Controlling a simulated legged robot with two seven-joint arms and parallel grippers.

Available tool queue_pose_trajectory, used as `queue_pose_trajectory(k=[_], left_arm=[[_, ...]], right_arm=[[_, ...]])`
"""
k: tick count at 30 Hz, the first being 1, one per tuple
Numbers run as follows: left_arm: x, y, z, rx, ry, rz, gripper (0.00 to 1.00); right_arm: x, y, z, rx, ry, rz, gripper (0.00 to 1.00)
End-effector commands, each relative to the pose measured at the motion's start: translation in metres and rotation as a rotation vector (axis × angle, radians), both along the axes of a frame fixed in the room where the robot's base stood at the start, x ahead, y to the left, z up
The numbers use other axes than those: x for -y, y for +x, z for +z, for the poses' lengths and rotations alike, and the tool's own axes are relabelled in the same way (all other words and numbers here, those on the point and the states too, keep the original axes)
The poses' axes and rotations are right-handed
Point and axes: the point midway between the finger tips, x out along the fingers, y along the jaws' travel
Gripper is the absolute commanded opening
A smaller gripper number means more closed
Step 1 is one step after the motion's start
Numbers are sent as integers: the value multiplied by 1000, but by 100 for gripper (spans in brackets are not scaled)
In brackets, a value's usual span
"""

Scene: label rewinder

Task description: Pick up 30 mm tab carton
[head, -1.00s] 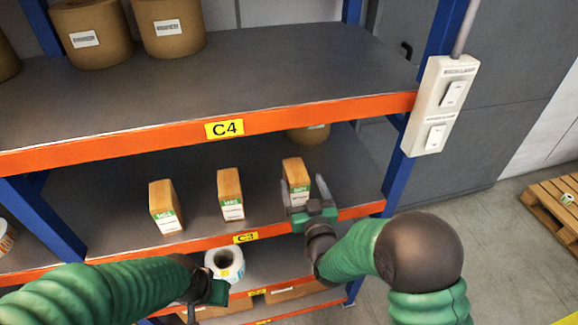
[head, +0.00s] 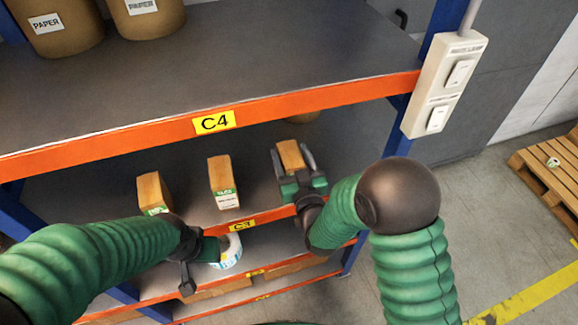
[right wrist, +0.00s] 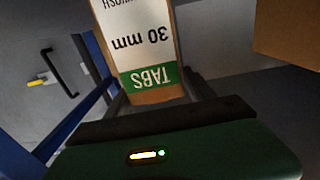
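The 30 mm tab carton (head: 290,154) is the rightmost of three brown cartons on the shelf marked C3. In the right wrist view its label (right wrist: 143,47) reads "30 mm" and "TABS", upside down. My right gripper (head: 293,160) is open, with one finger on each side of this carton. Its palm is in front of the carton and hides the lower part in the head view. Whether the fingers touch the carton is unclear. My left gripper (head: 199,264) hangs lower left, in front of the shelf, beside a white roll (head: 229,252); its fingers are hard to make out.
Two similar cartons stand to the left, a middle one (head: 222,182) and a left one (head: 153,193). The orange C4 beam (head: 300,102) crosses above my right gripper. A blue post (head: 389,140) and a white switch box (head: 444,86) stand to the right.

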Motion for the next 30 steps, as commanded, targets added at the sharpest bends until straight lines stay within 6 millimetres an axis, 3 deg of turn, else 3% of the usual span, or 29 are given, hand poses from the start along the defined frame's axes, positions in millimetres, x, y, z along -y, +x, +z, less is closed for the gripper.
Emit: queue_pose_trajectory(k=[1,14,26,30], left_arm=[[0,0,0,0,0,0,36],[0,0,0,0,0,0,36],[0,0,0,0,0,0,36],[0,0,-1,0,0,0,36]], right_arm=[[0,2,-1,-2,-1,-1,55],[-4,1,-3,-6,-5,1,0],[-2,1,-1,-3,-4,-1,0],[-3,1,8,0,-3,0,0]])
